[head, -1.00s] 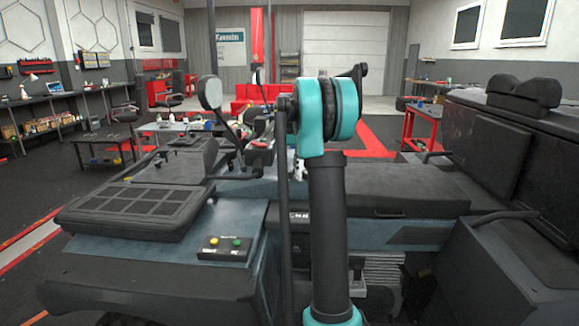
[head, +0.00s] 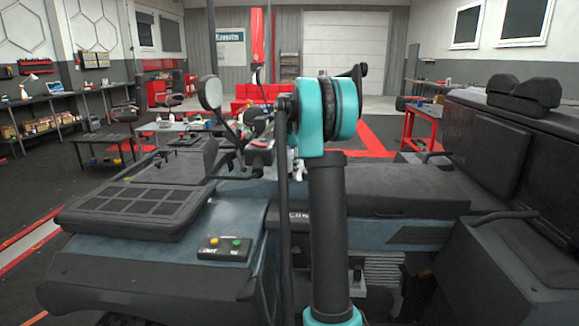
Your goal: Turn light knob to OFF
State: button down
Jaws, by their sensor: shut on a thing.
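My arm's teal and black joint rises in the middle of the head view and covers much of the centre. I cannot pick out the light knob with certainty. A small black control box (head: 224,249) with a yellow and a green button sits on the vehicle's near left corner, apart from the gripper. Its labels are too small to read.
A round mirror (head: 210,93) on a stalk stands close to the gripper. A black grille panel (head: 135,210) lies at the left and a dark seat (head: 523,92) stands at the right. A red table (head: 422,122) is farther back. Open floor lies at the far left.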

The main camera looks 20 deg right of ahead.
aim_at(289, 171)
jog(key=shift+a+m, duration=0.1)
jog(key=shift+m, duration=0.3)
jog(key=c, duration=1.2)
grip_release()
notch_tip(289, 171, up, 12)
